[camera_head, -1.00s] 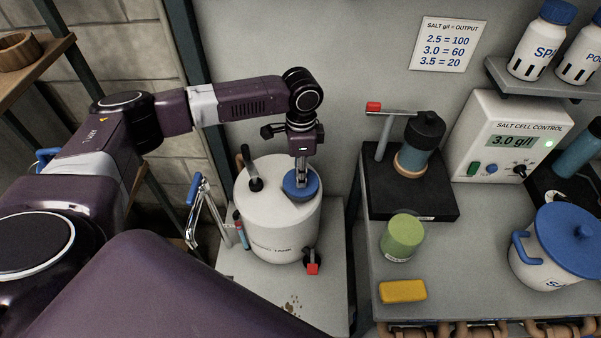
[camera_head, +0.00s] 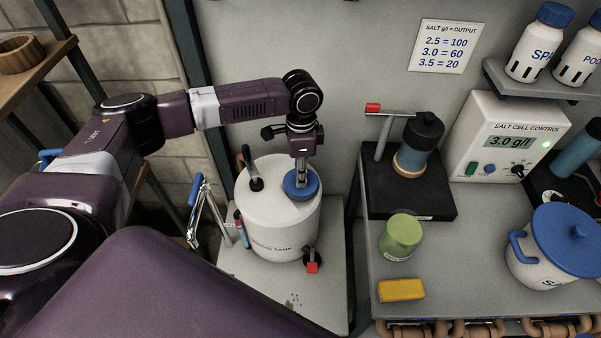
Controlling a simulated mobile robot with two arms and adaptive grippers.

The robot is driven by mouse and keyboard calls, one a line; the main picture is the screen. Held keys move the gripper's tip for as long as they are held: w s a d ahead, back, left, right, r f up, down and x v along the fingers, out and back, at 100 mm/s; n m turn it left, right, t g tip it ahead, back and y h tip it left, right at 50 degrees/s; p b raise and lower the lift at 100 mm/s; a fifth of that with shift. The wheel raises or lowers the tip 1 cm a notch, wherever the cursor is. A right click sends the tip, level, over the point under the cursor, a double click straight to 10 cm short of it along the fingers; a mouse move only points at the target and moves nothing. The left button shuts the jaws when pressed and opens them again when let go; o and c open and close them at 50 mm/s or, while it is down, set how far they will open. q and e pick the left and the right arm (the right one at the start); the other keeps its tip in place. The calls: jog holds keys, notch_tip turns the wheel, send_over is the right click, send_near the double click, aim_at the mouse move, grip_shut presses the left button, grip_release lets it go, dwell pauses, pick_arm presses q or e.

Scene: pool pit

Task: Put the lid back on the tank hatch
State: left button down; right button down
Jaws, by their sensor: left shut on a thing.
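The white tank (camera_head: 277,233) stands on a low grey shelf left of the counter. The blue lid (camera_head: 291,191) is at the right side of the tank's top, where it covers the hatch opening from view. My left gripper (camera_head: 301,183) comes down from above and is shut on the lid's middle. The lid looks about level, but I cannot tell whether it is fully seated. My right gripper is not in view.
A black stick-like fitting (camera_head: 254,172) rises from the tank top, left of the lid. A red-handled tap (camera_head: 312,266) sits low on the tank's front. The counter holds a green jar (camera_head: 401,236), a yellow sponge (camera_head: 401,290) and a blue-lidded pot (camera_head: 537,260).

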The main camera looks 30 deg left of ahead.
pick_arm(q)
jog(key=shift+f+p, duration=0.1)
jog(key=shift+p, duration=0.35)
dwell(0.6)
jog(key=shift+p, duration=0.5)
jog(key=shift+f, duration=0.1)
dwell(0.4)
jog(key=c, duration=1.2)
grip_release()
